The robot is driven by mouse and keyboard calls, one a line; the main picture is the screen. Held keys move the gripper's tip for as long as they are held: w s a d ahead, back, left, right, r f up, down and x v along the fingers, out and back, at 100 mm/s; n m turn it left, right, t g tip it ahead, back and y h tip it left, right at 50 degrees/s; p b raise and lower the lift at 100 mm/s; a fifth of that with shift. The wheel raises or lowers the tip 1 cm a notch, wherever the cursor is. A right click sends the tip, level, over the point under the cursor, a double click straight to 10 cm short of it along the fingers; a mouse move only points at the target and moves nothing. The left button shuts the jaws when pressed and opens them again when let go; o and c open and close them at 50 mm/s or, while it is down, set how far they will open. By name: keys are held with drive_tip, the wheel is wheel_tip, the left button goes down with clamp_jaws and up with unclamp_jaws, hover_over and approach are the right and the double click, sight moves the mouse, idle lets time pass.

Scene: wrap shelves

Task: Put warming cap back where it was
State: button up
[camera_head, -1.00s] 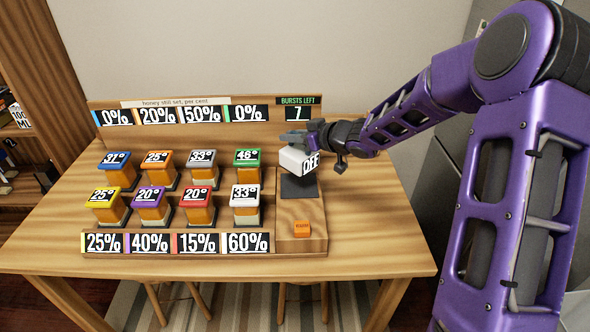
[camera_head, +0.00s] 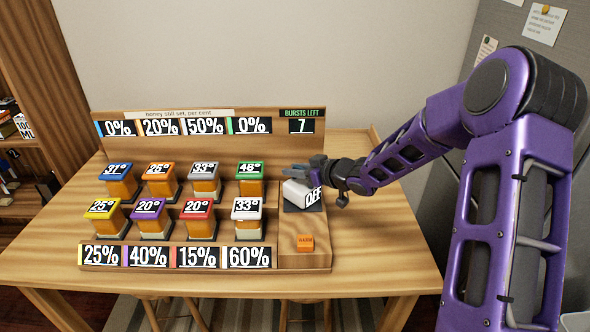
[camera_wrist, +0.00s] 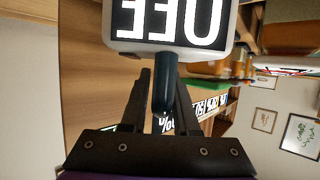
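The warming cap (camera_head: 297,193) is a white block with a black "OFF" face, over the dark pad (camera_head: 318,207) on the right of the wooden stand. It looks tilted and low at the pad; full contact cannot be made out. In the wrist view the cap (camera_wrist: 170,25) fills the top, its lettering upside down, with a dark teal handle (camera_wrist: 165,85) pointing towards me. My gripper (camera_head: 298,171) is just above the cap in the head view. In the wrist view its black fingers (camera_wrist: 163,80) lie on both sides of the handle and appear shut on it.
Several colour-topped jars with degree labels (camera_head: 197,212) stand in two rows just left of the cap. An orange button (camera_head: 305,243) sits in front of the pad. A sign board (camera_head: 200,125) rises behind. The table right of the stand (camera_head: 375,240) is clear.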

drive_tip(key=shift+o, duration=1.1)
drive_tip(key=shift+r, duration=0.2)
drive_tip(key=p+v, duration=0.2)
drive_tip(key=v, duration=1)
drive_tip(key=shift+p, duration=0.35)
drive_tip(key=shift+a, duration=0.1)
